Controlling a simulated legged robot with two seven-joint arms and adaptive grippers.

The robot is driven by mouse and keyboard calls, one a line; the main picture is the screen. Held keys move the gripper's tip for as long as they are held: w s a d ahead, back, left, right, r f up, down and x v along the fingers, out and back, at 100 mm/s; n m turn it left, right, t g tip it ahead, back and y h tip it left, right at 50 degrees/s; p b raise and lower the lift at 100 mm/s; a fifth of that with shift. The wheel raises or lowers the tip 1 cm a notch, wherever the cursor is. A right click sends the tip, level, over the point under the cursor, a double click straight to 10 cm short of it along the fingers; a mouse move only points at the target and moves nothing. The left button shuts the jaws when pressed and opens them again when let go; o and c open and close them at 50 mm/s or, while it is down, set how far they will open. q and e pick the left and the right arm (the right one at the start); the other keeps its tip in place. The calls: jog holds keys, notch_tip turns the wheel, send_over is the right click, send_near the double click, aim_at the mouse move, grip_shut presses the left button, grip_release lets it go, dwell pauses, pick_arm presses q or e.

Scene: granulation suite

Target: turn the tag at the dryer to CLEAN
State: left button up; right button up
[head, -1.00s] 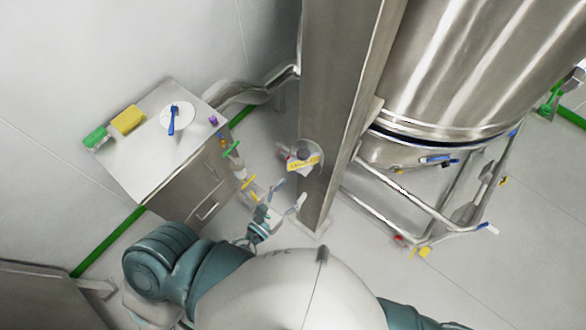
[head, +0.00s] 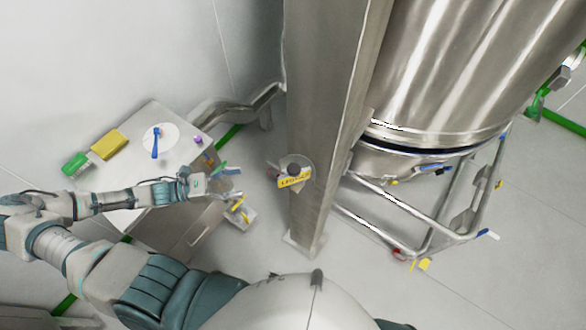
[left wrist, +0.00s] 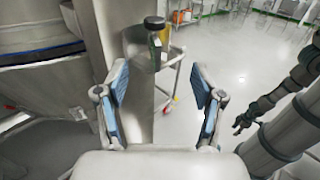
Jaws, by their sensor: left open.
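The tag (head: 294,182) is a round plate with a dark knob and a yellow label on the steel column (head: 330,110) beside the dryer (head: 450,70). Its lettering is too small to read surely. My left gripper (head: 232,186) is open and empty, to the left of the tag and apart from it. In the left wrist view, my left gripper's two blue-padded fingers (left wrist: 160,78) are spread wide. A dark knob (left wrist: 154,22) shows beyond and between them, on the column. What looks like my right gripper (left wrist: 242,122) hangs at the right there, too small to judge.
A steel cabinet (head: 128,138) stands at the left under my left arm, with a green item (head: 75,163), a yellow block (head: 109,144) and a blue-handled disc (head: 158,139) on top. A tubular frame (head: 400,205) stands below the dryer. The floor before the column is clear.

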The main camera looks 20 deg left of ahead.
pick_arm(q)
jog(key=b, duration=0.7)
send_near(293, 168)
jog(key=p+x, duration=0.2)
jog(key=x, duration=0.7)
jog(key=shift+f+p, duration=0.15)
jog(key=shift+p, duration=0.2)
jog(key=shift+w+d+f, duration=0.15)
jog(key=shift+w+d, duration=0.15)
jog(key=shift+d, duration=0.2)
jog(key=shift+t, duration=0.3)
jog(key=c, duration=1.2)
